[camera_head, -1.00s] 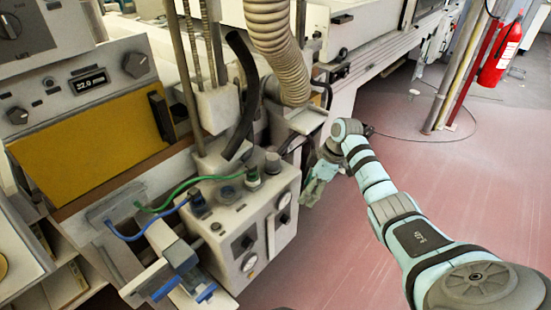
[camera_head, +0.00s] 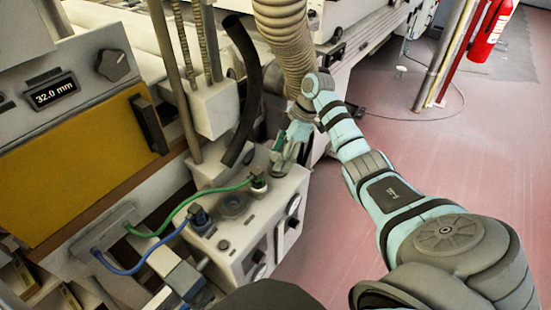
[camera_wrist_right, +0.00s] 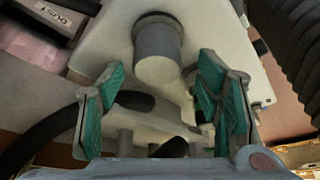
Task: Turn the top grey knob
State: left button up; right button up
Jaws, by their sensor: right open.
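The grey knob (camera_wrist_right: 157,52) is a short upright cylinder on the pale top of the box in the right wrist view. In the head view the box (camera_head: 228,250) stands centre, and my right gripper hides its top knob. My right gripper (camera_head: 285,152) is over the box's back right corner. In the wrist view the right gripper (camera_wrist_right: 160,95) is open, with green pads on both sides of the picture. The knob shows ahead between and beyond the pads, and nothing is held. I cannot tell the exact gap to it. My left gripper is not in view.
A green hose (camera_head: 190,204) and a blue hose (camera_head: 140,268) join the box top. A black hose (camera_head: 246,85) and a ribbed beige duct (camera_head: 287,45) stand close behind the gripper. A panel with a dark knob (camera_head: 113,64) is left. The red floor at right is open.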

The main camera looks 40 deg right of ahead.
jog(key=shift+x, duration=0.85)
jog(key=shift+w+d+f, duration=0.1)
jog(key=shift+w+f, duration=0.05)
jog(key=shift+f, duration=0.25)
jog(key=c, duration=1.1)
jog(key=m+p, duration=0.1)
jog(key=p, duration=0.1)
jog(key=m+p, duration=0.1)
jog(key=p, duration=0.2)
jog(key=shift+r+t, duration=0.3)
jog(key=shift+t, duration=0.1)
jog(key=shift+c, duration=0.3)
jog(key=shift+f, duration=0.3)
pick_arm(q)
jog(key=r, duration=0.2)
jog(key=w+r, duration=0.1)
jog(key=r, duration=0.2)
pick_arm(e)
jog(key=o, duration=1.2)
jog(key=shift+c, duration=0.2)
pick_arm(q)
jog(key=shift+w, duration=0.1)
